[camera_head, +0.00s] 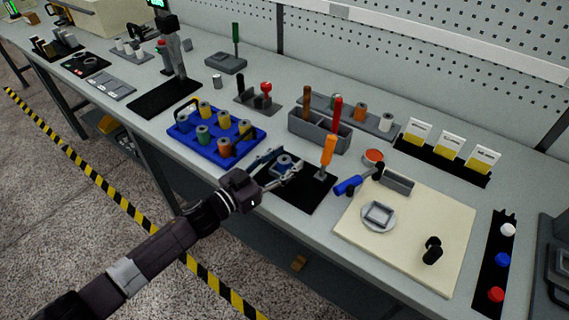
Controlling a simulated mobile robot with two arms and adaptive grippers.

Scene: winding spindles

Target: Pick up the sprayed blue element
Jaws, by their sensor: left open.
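A small blue and grey spool-like element (285,162) stands on a black mat (302,193) near the middle of the workbench. I cannot make out spray on it at this size. My left gripper (280,167) is open, with its fingers reaching over the mat to either side of the blue element. The fingers hide part of the element, and I cannot tell whether they touch it. My right gripper is not in view.
A blue tray (190,143) of several coloured spools is left of the mat. A grey box (304,129) with upright tools stands behind. An orange-handled tool (327,150) rises at the mat's right. A cream board (400,260) lies farther right.

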